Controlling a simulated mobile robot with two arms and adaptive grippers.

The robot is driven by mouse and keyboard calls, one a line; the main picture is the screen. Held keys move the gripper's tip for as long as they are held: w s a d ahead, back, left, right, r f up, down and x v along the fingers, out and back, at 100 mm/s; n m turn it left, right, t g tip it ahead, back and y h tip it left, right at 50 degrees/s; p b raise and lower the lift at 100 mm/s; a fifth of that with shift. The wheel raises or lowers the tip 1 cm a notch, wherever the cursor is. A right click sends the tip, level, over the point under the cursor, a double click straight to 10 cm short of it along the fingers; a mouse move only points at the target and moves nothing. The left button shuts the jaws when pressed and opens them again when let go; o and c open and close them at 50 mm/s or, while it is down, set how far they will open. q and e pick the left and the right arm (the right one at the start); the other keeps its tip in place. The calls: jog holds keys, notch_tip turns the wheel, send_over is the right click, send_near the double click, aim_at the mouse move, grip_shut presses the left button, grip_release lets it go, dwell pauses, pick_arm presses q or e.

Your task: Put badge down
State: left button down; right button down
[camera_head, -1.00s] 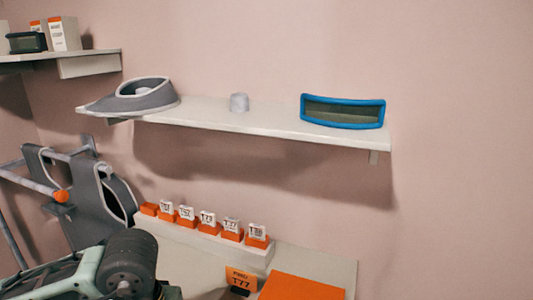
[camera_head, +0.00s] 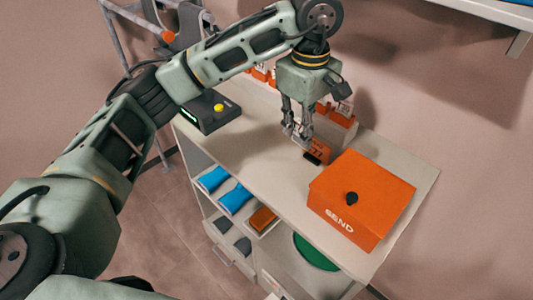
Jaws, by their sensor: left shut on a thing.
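My left gripper (camera_head: 298,132) comes down over the counter (camera_head: 245,140), fingers pointing down. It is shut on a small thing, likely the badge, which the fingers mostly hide. The fingertips are low, just left of the orange sign (camera_head: 319,149) with its dark base; I cannot tell whether they touch it or the counter. My right gripper is out of view.
An orange box (camera_head: 362,195) marked SEND, with a black knob, stands right of the gripper. A dark device (camera_head: 213,112) with a yellow button sits at the counter's left. Shelves below hold blue items (camera_head: 235,198). Counter between device and box is mostly clear.

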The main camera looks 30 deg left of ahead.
pick_arm(q)
jog(key=shift+w+d+r+n, duration=0.15)
jog(key=shift+w+n, duration=0.1)
jog(key=shift+n, duration=0.05)
jog(key=shift+w+a, duration=0.15)
jog(key=shift+a, duration=0.1)
jog(key=a+f, duration=0.2)
jog(key=a, duration=0.1)
jog(key=w+a+f+p, duration=0.1)
jog(key=a+f, duration=0.1)
jog(key=a, duration=0.2)
jog(key=a+f+p, duration=0.1)
jog(key=a+f, duration=0.1)
jog(key=a, duration=0.1)
jog(key=shift+w+a+f, duration=0.3)
jog(key=shift+w+a, duration=0.05)
jog(key=shift+w, duration=0.05)
notch_tip(320, 180, down, 4)
jog(key=shift+a+r+p, duration=0.1)
jog(key=shift+r+p, duration=0.05)
jog(key=shift+p, duration=0.85)
jog(key=shift+f, duration=0.3)
